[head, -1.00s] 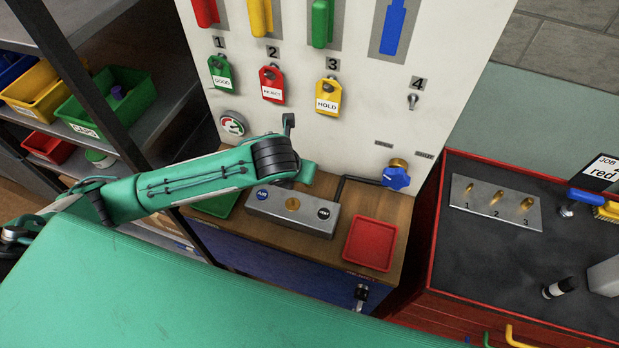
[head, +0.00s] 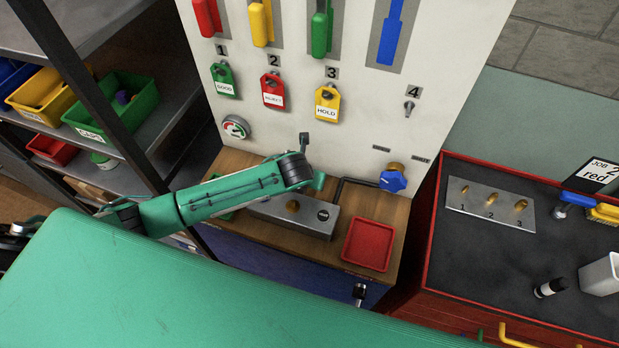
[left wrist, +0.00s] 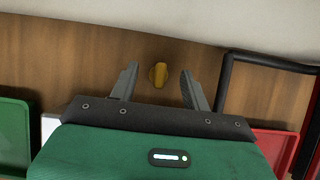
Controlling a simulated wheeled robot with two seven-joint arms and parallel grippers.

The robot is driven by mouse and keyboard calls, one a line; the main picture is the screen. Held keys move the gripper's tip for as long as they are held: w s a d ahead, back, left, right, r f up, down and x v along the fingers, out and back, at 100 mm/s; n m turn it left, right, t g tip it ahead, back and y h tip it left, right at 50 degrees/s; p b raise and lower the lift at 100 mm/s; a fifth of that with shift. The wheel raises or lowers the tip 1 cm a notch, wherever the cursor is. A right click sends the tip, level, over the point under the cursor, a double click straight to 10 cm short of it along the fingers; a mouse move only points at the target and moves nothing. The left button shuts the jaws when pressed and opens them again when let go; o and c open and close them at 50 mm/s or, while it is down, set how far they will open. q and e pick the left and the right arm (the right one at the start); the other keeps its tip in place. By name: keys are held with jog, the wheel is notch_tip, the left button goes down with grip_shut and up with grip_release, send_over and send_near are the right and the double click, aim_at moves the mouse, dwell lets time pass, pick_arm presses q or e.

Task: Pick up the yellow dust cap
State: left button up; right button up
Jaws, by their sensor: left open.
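The yellow dust cap (left wrist: 158,75) shows in the left wrist view against the brown wooden bench top. My left gripper (left wrist: 159,67) is open, with one finger on either side of the cap in the picture. No contact shows, and I cannot tell the height gap. My right gripper is in neither view.
A grey box (head: 318,222) with a brass knob and a red tray (head: 369,245) stand on the bench. A black pipe (left wrist: 229,75) runs right of the gripper. The white panel (head: 300,110) with padlocks rises behind.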

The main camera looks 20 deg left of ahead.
pick_arm(q)
jog(key=shift+x, duration=0.75)
jog(key=shift+w+f, duration=0.1)
jog(key=shift+f, duration=0.05)
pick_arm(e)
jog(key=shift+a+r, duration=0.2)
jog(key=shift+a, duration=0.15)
pick_arm(q)
grip_shut()
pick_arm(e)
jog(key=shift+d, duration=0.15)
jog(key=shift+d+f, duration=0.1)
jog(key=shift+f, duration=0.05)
